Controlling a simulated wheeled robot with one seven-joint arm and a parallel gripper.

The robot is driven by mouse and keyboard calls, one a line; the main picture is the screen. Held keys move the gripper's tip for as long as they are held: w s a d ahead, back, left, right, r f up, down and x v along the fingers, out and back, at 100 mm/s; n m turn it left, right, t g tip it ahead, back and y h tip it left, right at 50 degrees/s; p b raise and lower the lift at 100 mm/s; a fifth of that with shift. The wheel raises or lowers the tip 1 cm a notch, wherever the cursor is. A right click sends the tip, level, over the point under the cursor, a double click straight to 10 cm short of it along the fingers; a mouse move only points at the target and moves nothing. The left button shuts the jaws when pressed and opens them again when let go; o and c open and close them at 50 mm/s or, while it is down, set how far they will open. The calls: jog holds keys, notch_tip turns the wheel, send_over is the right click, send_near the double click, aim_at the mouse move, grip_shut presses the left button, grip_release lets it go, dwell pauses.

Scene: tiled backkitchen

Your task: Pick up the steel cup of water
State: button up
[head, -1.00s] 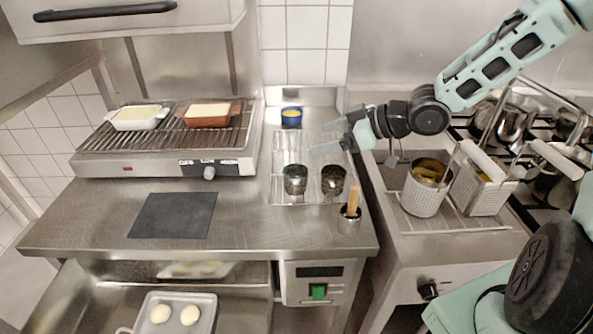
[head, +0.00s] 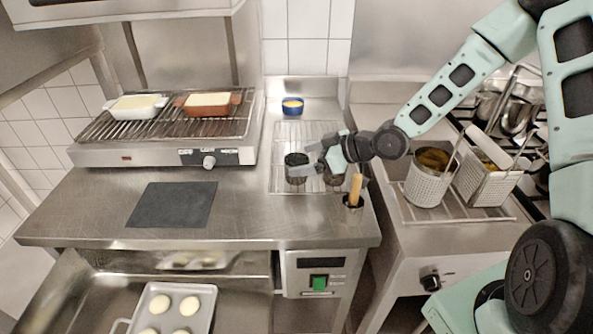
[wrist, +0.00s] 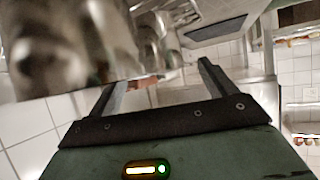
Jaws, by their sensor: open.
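Two small steel cups stand on a wire rack (head: 284,134) on the counter. The left cup (head: 296,172) shows mostly clear; the right cup (head: 332,180) is largely hidden behind my gripper. I cannot tell which holds water. My gripper (head: 307,160) is open and reaches leftward over the right cup, with its fingertips near the left cup. In the wrist view, a large blurred steel surface (wrist: 72,45) fills the upper left, close to the open fingers (wrist: 156,88). Nothing is visibly held between them.
A steel holder (head: 352,202) with a wooden-handled tool stands just in front of the rack. A blue bowl (head: 292,107) sits behind. A grill (head: 165,145) with two dishes is at left, fryer baskets (head: 427,188) at right. The counter around the dark mat (head: 172,205) is clear.

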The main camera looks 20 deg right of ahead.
jog(key=shift+x, duration=0.9)
jog(key=c, duration=1.1)
